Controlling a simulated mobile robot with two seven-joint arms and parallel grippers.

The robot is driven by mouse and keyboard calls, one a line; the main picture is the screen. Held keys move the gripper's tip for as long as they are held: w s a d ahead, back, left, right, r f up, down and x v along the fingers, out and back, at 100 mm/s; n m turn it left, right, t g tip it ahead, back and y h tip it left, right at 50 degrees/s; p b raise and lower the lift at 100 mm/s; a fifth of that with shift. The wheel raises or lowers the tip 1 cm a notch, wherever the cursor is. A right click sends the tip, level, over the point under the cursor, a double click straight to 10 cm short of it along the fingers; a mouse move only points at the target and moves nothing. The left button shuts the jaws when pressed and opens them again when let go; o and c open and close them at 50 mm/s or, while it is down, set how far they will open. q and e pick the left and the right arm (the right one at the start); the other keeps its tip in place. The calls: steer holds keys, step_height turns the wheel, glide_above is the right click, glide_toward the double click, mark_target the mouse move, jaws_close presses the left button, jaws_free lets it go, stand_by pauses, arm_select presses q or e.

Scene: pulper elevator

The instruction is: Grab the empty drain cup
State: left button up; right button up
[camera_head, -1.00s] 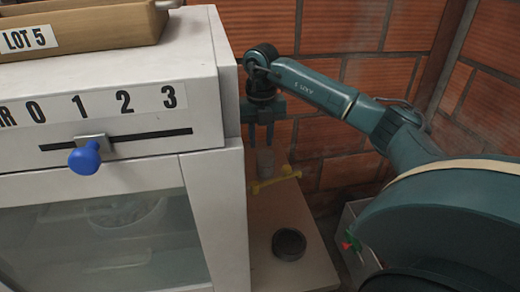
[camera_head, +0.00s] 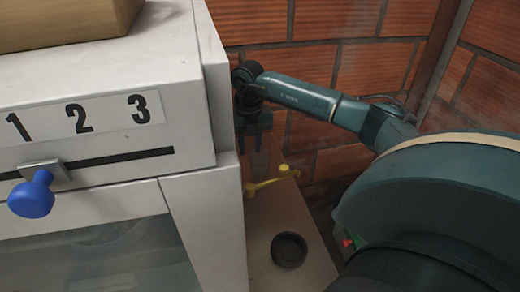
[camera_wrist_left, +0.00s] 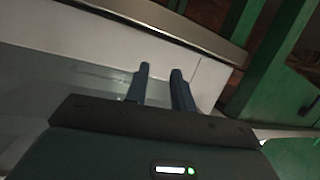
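A dark, round, open-topped cup (camera_head: 289,250) stands upright on the pale ledge (camera_head: 300,220) right of the white machine; no contents show in it. My right gripper (camera_head: 254,135) points down beside the machine's right side, behind and above this cup and apart from it. Its two fingers are spread. A small grey cylinder (camera_head: 260,162) shows just below the fingers; whether they touch it I cannot tell. A yellow double-ended handle (camera_head: 270,184) is below that. In the left wrist view, my left gripper (camera_wrist_left: 159,72) has its fingers apart with nothing between them.
The white machine (camera_head: 100,105) fills the left, with a blue knob (camera_head: 31,195) on its numbered slot and a wooden box (camera_head: 65,20) on top. A brick wall (camera_head: 310,50) closes off the back. The left wrist view shows green frame parts (camera_wrist_left: 285,60).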

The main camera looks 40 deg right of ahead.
mark_target(251, 154)
steer(key=f, duration=0.5)
steer(key=shift+s+f, duration=0.1)
steer(key=shift+s, duration=0.1)
steer(key=shift+c, duration=0.3)
jaws_close()
